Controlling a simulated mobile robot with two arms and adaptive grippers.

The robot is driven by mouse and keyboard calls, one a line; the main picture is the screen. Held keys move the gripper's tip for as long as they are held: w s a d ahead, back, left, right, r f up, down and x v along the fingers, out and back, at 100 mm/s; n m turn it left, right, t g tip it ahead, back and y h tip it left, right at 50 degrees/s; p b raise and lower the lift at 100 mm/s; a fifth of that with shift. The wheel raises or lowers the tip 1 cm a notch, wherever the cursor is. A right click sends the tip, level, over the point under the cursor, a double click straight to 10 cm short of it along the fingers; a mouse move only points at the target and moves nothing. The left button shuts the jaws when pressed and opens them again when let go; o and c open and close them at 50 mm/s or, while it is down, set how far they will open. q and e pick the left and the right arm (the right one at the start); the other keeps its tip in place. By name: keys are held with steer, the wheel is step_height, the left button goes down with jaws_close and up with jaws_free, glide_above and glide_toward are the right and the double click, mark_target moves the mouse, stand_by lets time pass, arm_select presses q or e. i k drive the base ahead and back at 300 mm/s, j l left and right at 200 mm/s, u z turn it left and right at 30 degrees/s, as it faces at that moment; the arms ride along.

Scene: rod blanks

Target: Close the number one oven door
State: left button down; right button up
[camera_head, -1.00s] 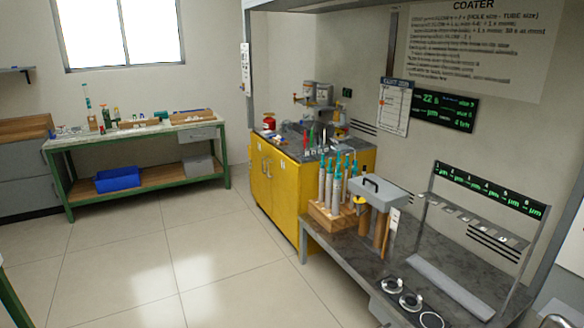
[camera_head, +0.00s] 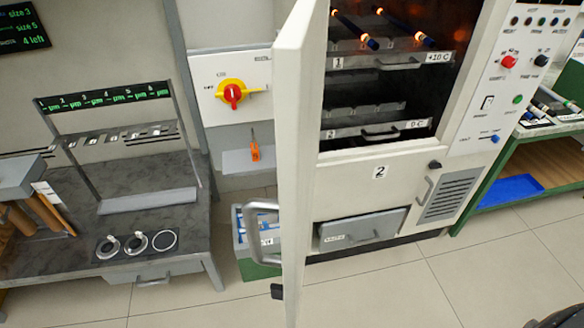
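An oven stands at centre right, with a plate reading 2 (camera_head: 380,172) on its front below the chamber. Its pale door (camera_head: 306,150) is swung open and seen nearly edge-on, with a grey bar handle (camera_head: 262,222) on its left side. Inside the dark chamber are an upper rack (camera_head: 392,62) marked 1 and +10 C and a lower rack (camera_head: 378,131) marked 2 and 0 C. Blue-ended rods (camera_head: 410,30) lie on the upper rack, near glowing orange spots. No oven marked number one is recognisable. Neither of my grippers is in view.
A red-and-yellow rotary switch (camera_head: 233,95) is on the wall panel left of the door. A dark-topped bench (camera_head: 150,228) with a slotted stand is at left. A green bench (camera_head: 548,160) stands at right. Tiled floor (camera_head: 420,285) in front of the oven is clear.

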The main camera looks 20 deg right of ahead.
mark_target(298, 50)
steer(key=i+j+z, duration=0.15)
steer(key=z, duration=0.25)
steer(key=i+j+z, duration=0.2)
steer(key=z, duration=0.2)
steer(key=i+j+z, duration=0.2)
steer(key=z, duration=0.2)
